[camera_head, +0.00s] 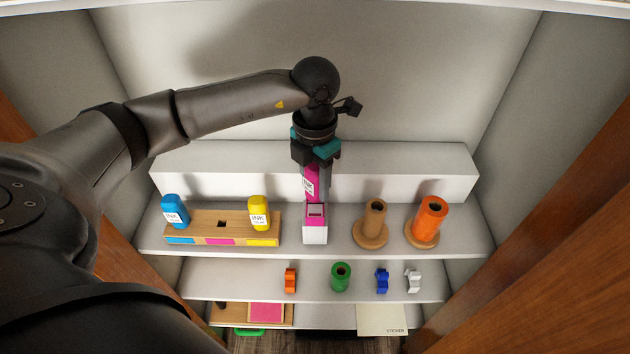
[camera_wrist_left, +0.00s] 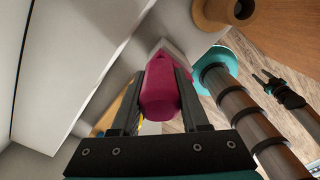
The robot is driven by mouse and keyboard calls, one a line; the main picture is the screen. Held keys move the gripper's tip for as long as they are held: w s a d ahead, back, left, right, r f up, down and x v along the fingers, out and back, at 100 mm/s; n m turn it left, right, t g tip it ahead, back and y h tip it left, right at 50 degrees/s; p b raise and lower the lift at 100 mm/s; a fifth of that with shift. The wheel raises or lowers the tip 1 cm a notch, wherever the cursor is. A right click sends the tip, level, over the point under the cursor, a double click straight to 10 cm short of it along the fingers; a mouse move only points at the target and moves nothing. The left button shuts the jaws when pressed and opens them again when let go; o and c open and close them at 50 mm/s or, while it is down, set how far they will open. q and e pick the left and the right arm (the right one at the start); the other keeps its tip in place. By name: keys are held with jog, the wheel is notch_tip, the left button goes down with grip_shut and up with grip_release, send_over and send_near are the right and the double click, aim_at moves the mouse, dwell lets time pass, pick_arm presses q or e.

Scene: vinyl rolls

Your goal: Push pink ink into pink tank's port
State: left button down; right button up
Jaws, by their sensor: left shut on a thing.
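My left gripper (camera_head: 312,160) is shut on the pink ink (camera_head: 309,187), a pink bottle with a white INK label. The pink tank (camera_head: 315,235), a white box with a pink upper part, stands on the shelf directly below. In the head view the bottle's lower end meets the tank's top; I cannot tell how far it sits in the port, which is hidden. In the left wrist view the pink ink (camera_wrist_left: 160,93) is between both fingers of the left gripper (camera_wrist_left: 160,85).
A wooden ink stand (camera_head: 200,227) holds blue ink (camera_head: 174,210) and yellow ink (camera_head: 259,212), with its middle slot empty. A green roll (camera_head: 340,275) and small coloured pieces stand on the lower shelf.

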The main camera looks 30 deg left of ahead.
aim_at(315, 167)
pick_arm(q)
jog(key=shift+s+f, duration=0.2)
jog(key=shift+f, duration=0.1)
jog(key=c, duration=0.7)
grip_release()
jog(key=shift+c, duration=0.2)
jog(key=o, duration=0.7)
jog(key=shift+w+r, duration=0.15)
jog(key=shift+o, duration=0.2)
jog(key=shift+r+p, duration=2.55)
jog(key=shift+r, duration=1)
jog(key=shift+f, duration=0.1)
